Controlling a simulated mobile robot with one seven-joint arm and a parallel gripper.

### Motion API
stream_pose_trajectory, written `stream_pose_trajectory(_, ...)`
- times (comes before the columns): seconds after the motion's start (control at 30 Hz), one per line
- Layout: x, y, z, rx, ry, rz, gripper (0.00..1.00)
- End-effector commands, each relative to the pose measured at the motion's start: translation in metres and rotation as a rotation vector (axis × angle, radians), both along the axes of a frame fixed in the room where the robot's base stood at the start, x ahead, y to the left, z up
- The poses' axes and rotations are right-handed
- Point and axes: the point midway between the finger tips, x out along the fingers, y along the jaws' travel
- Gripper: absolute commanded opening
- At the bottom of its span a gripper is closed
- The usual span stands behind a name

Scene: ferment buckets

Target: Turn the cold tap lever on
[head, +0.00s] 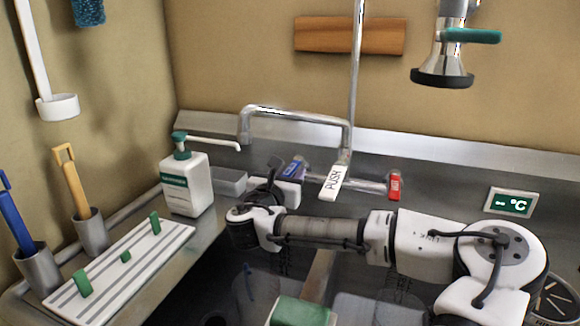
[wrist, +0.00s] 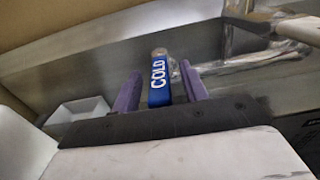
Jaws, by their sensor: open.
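The cold tap lever is blue with COLD in white letters. In the wrist view the cold tap lever (wrist: 159,80) stands between the two purple fingers of my gripper (wrist: 160,92). The fingers are apart, with a narrow gap showing on each side of the lever. In the head view the blue lever (head: 292,169) is at the left end of the tap body, and my gripper (head: 290,182) is right at it, partly hidden by my wrist. The red lever (head: 394,186) is at the right end of the tap body.
A white lever marked PUSH (head: 333,182) hangs from the riser between the two taps, close to my gripper. A pump bottle (head: 186,184) and a grey tray (head: 229,182) stand to the left. The sink with a green-topped object (head: 302,312) lies below my arm.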

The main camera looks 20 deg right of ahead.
Motion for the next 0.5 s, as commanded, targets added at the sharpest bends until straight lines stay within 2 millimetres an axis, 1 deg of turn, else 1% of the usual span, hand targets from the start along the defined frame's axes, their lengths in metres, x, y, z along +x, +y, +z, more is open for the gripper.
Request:
stream_pose_trajectory(0.1, 0.011, -0.007, 0.001, 0.0, 0.0, 0.0, 0.44)
stream_pose_trajectory(0.2, 0.015, -0.009, 0.0, 0.0, 0.0, 0.002, 0.44)
stream_pose_trajectory(0.5, 0.017, -0.011, 0.0, 0.0, 0.0, 0.001, 0.44)
